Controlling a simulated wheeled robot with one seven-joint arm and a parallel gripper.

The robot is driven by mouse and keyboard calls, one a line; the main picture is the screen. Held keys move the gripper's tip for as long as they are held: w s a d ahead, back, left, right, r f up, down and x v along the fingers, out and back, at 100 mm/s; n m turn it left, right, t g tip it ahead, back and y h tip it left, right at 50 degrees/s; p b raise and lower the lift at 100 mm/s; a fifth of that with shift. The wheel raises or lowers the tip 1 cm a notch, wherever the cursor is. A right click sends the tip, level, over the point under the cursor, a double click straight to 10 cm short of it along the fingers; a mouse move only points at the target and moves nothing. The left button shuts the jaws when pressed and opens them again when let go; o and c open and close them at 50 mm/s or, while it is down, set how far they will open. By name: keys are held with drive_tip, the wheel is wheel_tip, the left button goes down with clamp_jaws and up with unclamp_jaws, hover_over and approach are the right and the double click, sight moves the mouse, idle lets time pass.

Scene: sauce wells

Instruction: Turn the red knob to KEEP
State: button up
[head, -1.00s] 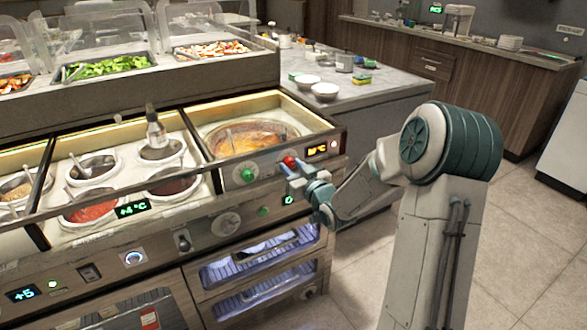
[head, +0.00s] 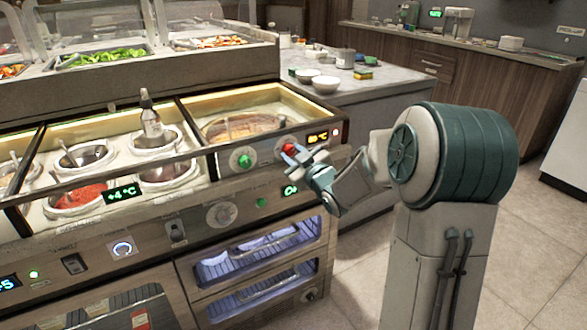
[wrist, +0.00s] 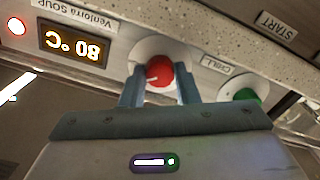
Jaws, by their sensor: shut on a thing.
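The red knob (wrist: 160,72) sits on a round white base on the front panel. No KEEP label can be read; the fingers and the view's angle hide part of the knob's surround.
An orange display (wrist: 75,44) reading 80 °C is beside the red knob, under a soup label. A green knob (wrist: 246,96) is close on the other side, near a CHILL label. A counter with white bowls (head: 325,84) stands behind.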

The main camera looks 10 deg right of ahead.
drive_tip(key=n+b, duration=0.3)
drive_tip(key=b, duration=0.2)
drive_tip(key=n+b, duration=0.2)
drive_tip(key=shift+f+n, duration=0.3)
drive_tip(key=shift+f, duration=0.05)
drive_tip(key=n+b, duration=0.4)
drive_tip(key=shift+r+b, duration=0.15)
drive_tip(key=shift+b, duration=0.25)
drive_tip(key=shift+r+n+b, duration=0.1)
drive_tip(key=shift+n+b, duration=0.2)
drive_tip(key=shift+n, duration=0.1)
drive_tip(key=shift+r, duration=0.1)
drive_tip(key=o, duration=1)
drive_tip(key=shift+p+v, duration=1.55)
drive_tip(key=shift+v, duration=5.4)
